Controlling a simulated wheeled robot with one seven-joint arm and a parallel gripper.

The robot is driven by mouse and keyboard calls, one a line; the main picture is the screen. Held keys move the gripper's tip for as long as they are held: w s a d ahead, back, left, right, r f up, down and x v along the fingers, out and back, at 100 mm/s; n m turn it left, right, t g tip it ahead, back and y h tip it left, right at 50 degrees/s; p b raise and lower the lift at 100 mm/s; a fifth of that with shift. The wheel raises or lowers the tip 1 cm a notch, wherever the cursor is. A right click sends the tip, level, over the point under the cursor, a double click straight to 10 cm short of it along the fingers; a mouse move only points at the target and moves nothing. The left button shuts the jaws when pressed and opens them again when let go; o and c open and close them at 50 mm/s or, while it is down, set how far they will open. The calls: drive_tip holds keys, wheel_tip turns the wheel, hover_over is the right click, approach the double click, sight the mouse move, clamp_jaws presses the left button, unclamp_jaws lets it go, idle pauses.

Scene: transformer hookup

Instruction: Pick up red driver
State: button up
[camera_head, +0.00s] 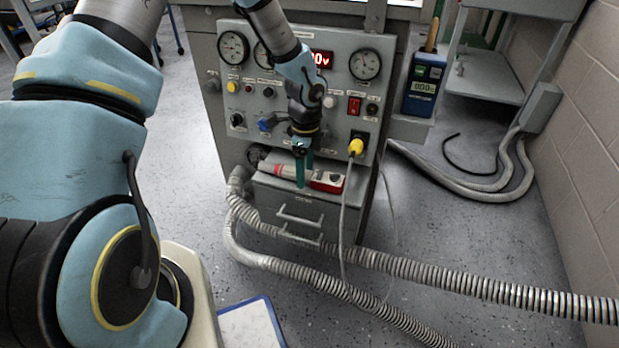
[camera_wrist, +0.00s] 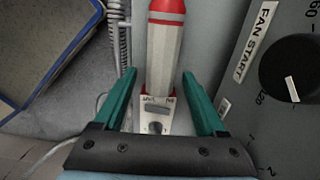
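The red driver (camera_head: 328,181) lies along the narrow ledge at the front of the grey cabinet. It has a pale grey-white body with red bands at one end and a red block with a small dark knob at the other. My gripper (camera_head: 304,172) points down over the driver's middle, with its teal fingers at the body. In the wrist view the driver (camera_wrist: 164,55) runs between the two fingers of my gripper (camera_wrist: 160,75). Contact cannot be told.
The control panel (camera_head: 287,92) with gauges, knobs and a yellow plug (camera_head: 356,147) rises right behind the ledge. A fan start knob (camera_wrist: 291,70) is close on the right in the wrist view. Corrugated hoses (camera_head: 460,285) cross the floor. A blue meter (camera_head: 424,86) stands at right.

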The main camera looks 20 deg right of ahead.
clamp_jaws()
idle(0.3)
idle(0.3)
